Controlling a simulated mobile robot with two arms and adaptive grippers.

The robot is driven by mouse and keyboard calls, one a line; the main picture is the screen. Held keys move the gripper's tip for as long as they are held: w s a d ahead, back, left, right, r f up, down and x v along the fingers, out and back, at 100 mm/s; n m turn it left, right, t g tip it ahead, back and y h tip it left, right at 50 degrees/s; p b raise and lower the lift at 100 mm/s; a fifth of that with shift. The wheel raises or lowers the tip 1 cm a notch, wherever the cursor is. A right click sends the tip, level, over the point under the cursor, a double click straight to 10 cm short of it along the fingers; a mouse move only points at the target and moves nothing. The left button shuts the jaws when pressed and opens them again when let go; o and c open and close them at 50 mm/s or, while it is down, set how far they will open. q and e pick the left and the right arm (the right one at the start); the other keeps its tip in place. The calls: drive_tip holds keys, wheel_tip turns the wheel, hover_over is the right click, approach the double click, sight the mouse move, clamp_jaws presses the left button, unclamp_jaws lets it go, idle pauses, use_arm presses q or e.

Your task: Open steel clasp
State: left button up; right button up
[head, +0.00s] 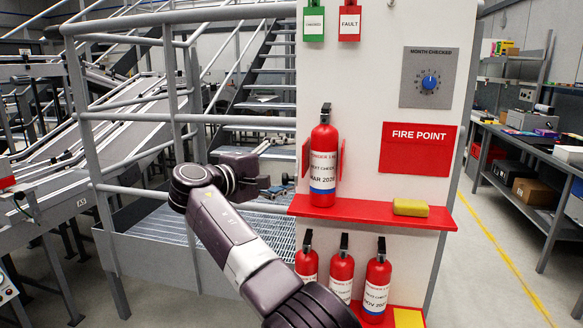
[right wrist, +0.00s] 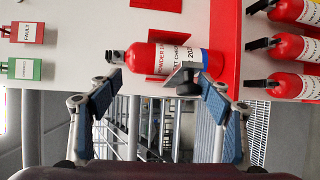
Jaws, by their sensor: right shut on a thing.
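My right gripper (head: 275,167) is left of the red extinguisher (head: 323,165), which stands upright on the red shelf (head: 365,212). In the right wrist view the picture is turned sideways, and the gripper's two blue-padded fingers (right wrist: 155,88) stand apart. A small grey steel clasp plate (right wrist: 178,77) with a dark knob shows at the right-hand finger, in front of the extinguisher's label. The gripper is shut on this clasp. How the fingers touch it is hard to see. In the head view I cannot make out the clasp. My left gripper is not in view.
A yellow block (head: 410,207) lies on the shelf. Several more red extinguishers (head: 341,275) stand below it. The white panel holds a red sign (head: 417,148) and a dial (head: 429,80). Grey railings (head: 80,130) stand left of my arm; a workbench (head: 540,160) is at right.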

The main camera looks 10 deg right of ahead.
drive_tip(key=shift+t, duration=0.3)
drive_tip(key=s+a+r, duration=0.2)
drive_tip(key=r, duration=0.1)
drive_tip(key=shift+a+r, duration=0.1)
drive_tip(key=shift+a, duration=0.3)
drive_tip(key=s+a, duration=0.1)
drive_tip(key=s+a+r, duration=0.1)
drive_tip(key=s, duration=0.1)
drive_tip(key=shift+r+p, duration=0.2)
drive_tip(key=shift+p, duration=0.1)
drive_tip(key=c, duration=0.4)
drive_tip(key=shift+a+f, duration=0.4)
drive_tip(key=shift+f, duration=0.25)
